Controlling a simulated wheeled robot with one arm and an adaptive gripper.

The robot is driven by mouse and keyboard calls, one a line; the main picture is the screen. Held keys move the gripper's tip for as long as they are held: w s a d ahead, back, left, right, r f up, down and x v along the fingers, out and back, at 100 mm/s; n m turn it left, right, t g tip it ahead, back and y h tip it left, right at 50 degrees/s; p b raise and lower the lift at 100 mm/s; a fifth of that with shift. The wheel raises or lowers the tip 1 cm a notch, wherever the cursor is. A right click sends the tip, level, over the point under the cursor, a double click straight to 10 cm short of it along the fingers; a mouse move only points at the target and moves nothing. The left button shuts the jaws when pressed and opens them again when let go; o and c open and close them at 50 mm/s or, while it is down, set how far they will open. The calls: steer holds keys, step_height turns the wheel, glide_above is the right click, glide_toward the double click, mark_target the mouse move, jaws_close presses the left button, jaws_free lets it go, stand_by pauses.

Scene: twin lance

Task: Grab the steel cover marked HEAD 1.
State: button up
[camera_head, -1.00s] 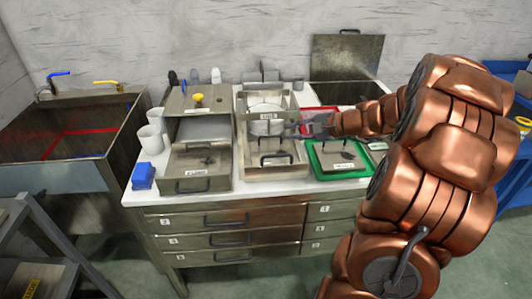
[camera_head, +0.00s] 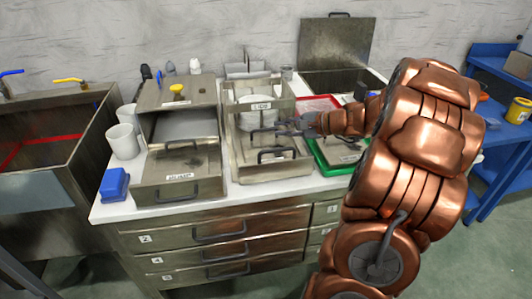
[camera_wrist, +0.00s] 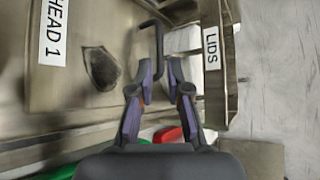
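The steel cover marked HEAD 1 (camera_wrist: 95,25) is at the upper left of the wrist view, a flat plate with a white label and a dark patch. A dark bar handle (camera_wrist: 159,48) stands at its right side. My gripper (camera_wrist: 158,72) is open, its two fingers apart just below the handle's end; whether they touch it I cannot tell. In the head view my gripper (camera_head: 290,128) reaches in from the right over the middle steel tray (camera_head: 236,165). The HEAD 1 label cannot be read there.
A steel box (camera_head: 160,195) is to the left. A green tray (camera_head: 330,170) and a red tray (camera_head: 318,103) are to the right.

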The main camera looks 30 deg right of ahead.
mark_target(266, 130)
steer(key=x, duration=0.7)
steer(key=shift+w+a, duration=0.1)
steer(key=shift+a, duration=0.05)
jaws_close()
stand_by(0.3)
